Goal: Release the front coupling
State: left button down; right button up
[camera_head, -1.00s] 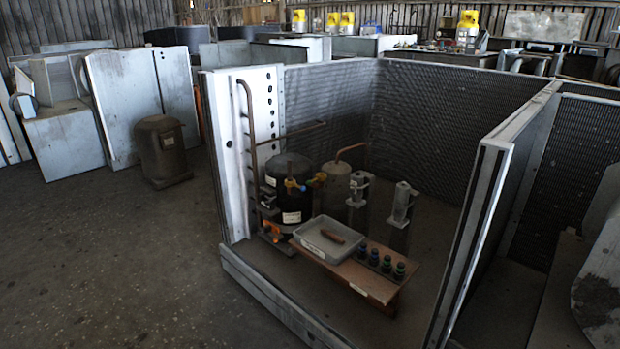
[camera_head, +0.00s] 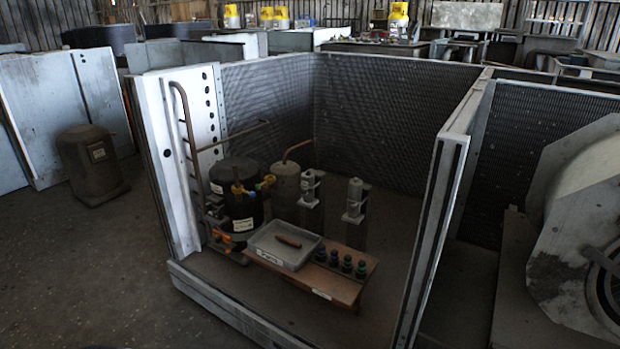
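The open unit (camera_head: 300,95) stands ahead, with perforated dark walls and a pale panel (camera_head: 200,130) at its left. Inside it stand a black cylinder (camera_head: 243,208) and a smaller grey tank (camera_head: 284,188). Copper pipes (camera_head: 187,115) run up the pale panel and over the tank. Brass, yellow and blue fittings (camera_head: 262,185) sit between cylinder and tank; I cannot tell which one is the front coupling. A grey tray (camera_head: 270,258) with a copper-coloured piece (camera_head: 288,241) rests on a wooden bench (camera_head: 335,284). Neither of my grippers shows.
Several dark, coloured-topped caps (camera_head: 334,258) stand on the bench beside the tray. A low front rail (camera_head: 225,308) and a tall right wall edge (camera_head: 440,225) bound the unit. A large blower housing (camera_head: 570,225) stands at right.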

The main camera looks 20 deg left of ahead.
aim_at(252, 194)
jog(key=i+j+z, duration=0.35)
jog(key=j, duration=0.2)
jog(key=i+j+z, duration=0.2)
jog(key=j+z, duration=0.15)
jog(key=j, duration=0.25)
jog(key=i+j, duration=0.1)
jog(key=j, duration=0.15)
jog(key=i+j, duration=0.1)
jog(key=j, duration=0.2)
